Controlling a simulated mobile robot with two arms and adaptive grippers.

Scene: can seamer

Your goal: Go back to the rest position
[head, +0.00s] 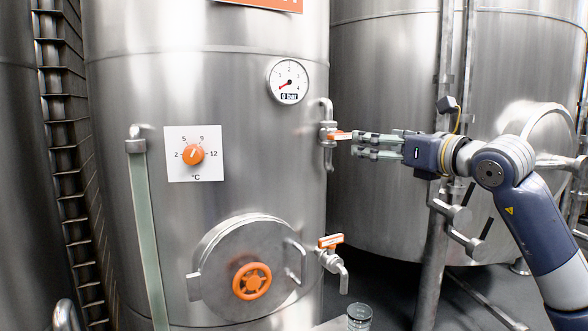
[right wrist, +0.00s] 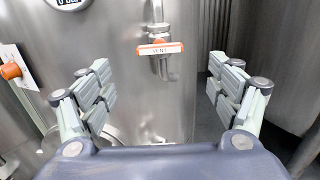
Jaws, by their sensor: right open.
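My right gripper (head: 356,145) reaches in from the right in the head view, level with the vent valve on the tank's right side. Its two fingers are spread and empty, and they show wide apart in the right wrist view (right wrist: 160,92). The vent valve's orange handle (head: 340,135) is just left of the fingertips in the head view. In the right wrist view the handle (right wrist: 160,48), labelled VENT, lies crosswise ahead of the fingers, apart from them. My left gripper is in neither view.
The steel tank (head: 110,95) carries a pressure gauge (head: 288,82), a temperature knob (head: 193,155) and a round hatch with an orange handwheel (head: 252,281). An orange-handled tap (head: 331,241) sits lower right, above a glass jar (head: 359,317). Another tank (head: 385,70) stands behind.

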